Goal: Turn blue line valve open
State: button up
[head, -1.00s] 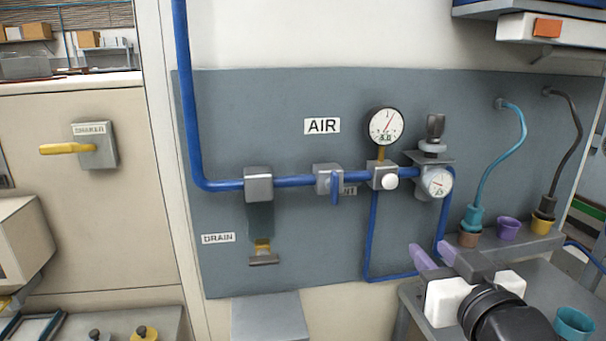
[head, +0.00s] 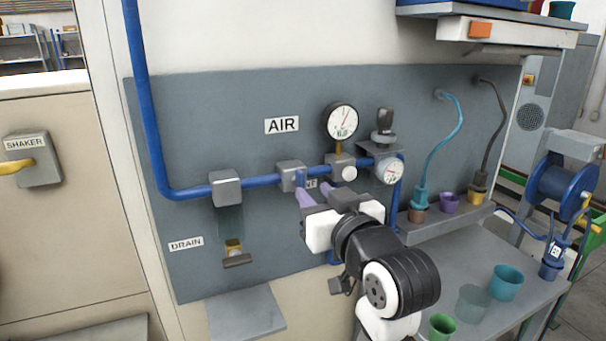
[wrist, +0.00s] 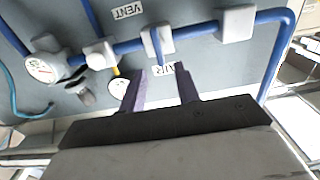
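The blue line valve (head: 291,176) is a grey block on the blue pipe under the AIR label. Its blue lever (wrist: 161,56) points across the pipe; in the head view the lever is partly hidden behind a finger. My gripper (head: 320,194) is open in front of the panel, its two purple fingers apart with nothing held between them. In the wrist view, which shows the panel upside down, my gripper (wrist: 165,74) has the valve (wrist: 157,40) and lever just ahead of its fingertips, roughly between them. I see no clear contact.
A round gauge (head: 342,121), a regulator with a smaller gauge (head: 389,169) and a grey block (head: 226,188) share the pipe. A drain fitting (head: 235,254) hangs below left. A grey bench (head: 450,315) with cups and hoses lies to the right.

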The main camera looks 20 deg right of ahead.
aim_at(303, 181)
jog(key=w+p, duration=0.1)
jog(key=w, duration=0.5)
jog(key=shift+a, duration=0.15)
jog(key=shift+c, duration=0.4)
grip_shut()
